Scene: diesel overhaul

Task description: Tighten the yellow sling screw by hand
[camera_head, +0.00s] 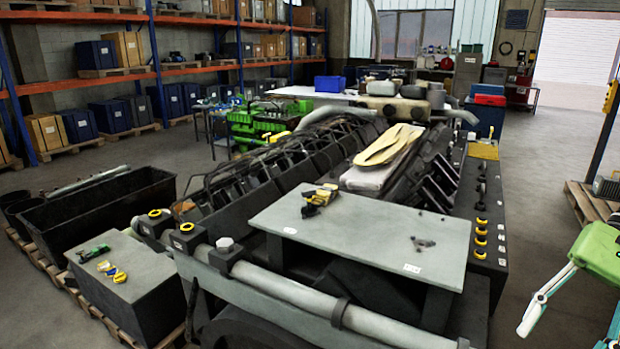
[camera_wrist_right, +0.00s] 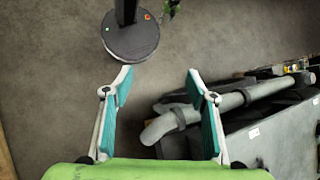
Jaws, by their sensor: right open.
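I cannot tell for certain which thing is the yellow sling screw. Small yellow and blue pieces (camera_head: 112,271) lie on the grey block (camera_head: 140,262) at the left of the head view, beside a green and black piece (camera_head: 93,252). A yellow and black item (camera_head: 318,197) lies on the grey plate (camera_head: 375,235) over the engine. My right gripper (camera_wrist_right: 158,82) is open and empty, with its two teal fingers spread above the floor. In the head view it is at the right edge, partly cut off, apart from all these pieces. My left gripper is not in view.
The large engine (camera_head: 365,317) fills the middle, with a pipe along its near side and yellow caps (camera_head: 481,231) on its right. A long black bin (camera_head: 100,205) stands left. A pallet (camera_head: 590,203) is at the right.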

